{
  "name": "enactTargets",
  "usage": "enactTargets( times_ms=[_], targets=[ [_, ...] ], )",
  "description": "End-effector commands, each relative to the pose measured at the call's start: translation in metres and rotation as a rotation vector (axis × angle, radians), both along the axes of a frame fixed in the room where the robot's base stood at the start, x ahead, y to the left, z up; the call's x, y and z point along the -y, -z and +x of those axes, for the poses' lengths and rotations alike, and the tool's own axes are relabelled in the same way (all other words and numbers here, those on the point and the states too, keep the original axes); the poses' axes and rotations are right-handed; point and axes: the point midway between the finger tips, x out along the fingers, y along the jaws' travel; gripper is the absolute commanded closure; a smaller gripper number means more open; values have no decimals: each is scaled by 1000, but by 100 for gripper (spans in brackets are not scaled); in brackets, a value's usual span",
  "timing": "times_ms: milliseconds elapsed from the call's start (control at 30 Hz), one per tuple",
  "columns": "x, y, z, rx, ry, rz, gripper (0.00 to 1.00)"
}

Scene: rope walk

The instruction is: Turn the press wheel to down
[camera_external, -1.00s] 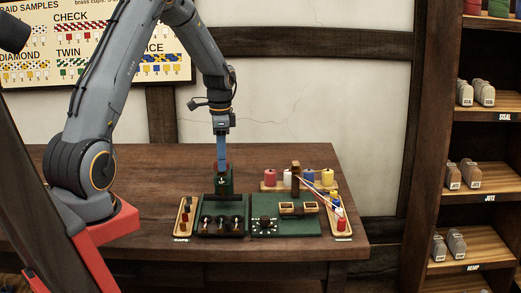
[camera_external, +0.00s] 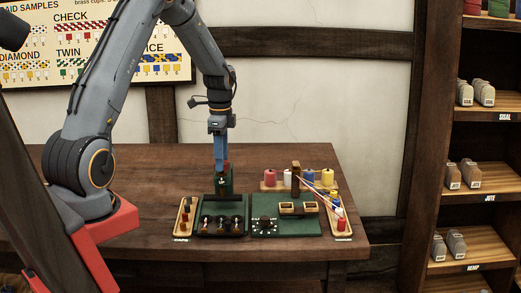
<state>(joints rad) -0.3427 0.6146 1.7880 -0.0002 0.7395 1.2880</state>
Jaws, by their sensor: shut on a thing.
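The wheel's exact setting cannot be read at this size.
In front of the press is a dark tray with several round holders (camera_external: 221,226). A green board (camera_external: 290,231) lies to its right and a wooden caps tray (camera_external: 190,203) to its left. Coloured spools (camera_external: 327,176) stand behind the board. The table's left part is clear.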

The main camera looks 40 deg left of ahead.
Motion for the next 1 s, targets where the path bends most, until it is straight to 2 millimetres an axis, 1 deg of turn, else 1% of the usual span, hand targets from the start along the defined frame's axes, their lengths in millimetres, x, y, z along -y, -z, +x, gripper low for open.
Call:
enactTargets(
  times_ms=[33, 67, 133, 167, 433, 567, 900, 1000],
  targets=[
    [-1, -1, 1, 2, 0, 2, 84],
    [-1, -1, 1, 2, 0, 2, 57],
    [-1, -1, 1, 2, -1, 1, 45],
    [-1, -1, 1, 2, -1, 1, 43],
    [0, -1, 0, 1, -1, 1, 43],
    [-1, -8, 1, 3, -1, 1, 43],
    [-1, -60, 2, 5, -1, 2, 43],
    [-1, -71, 1, 4, -1, 2, 43]
  ],
)
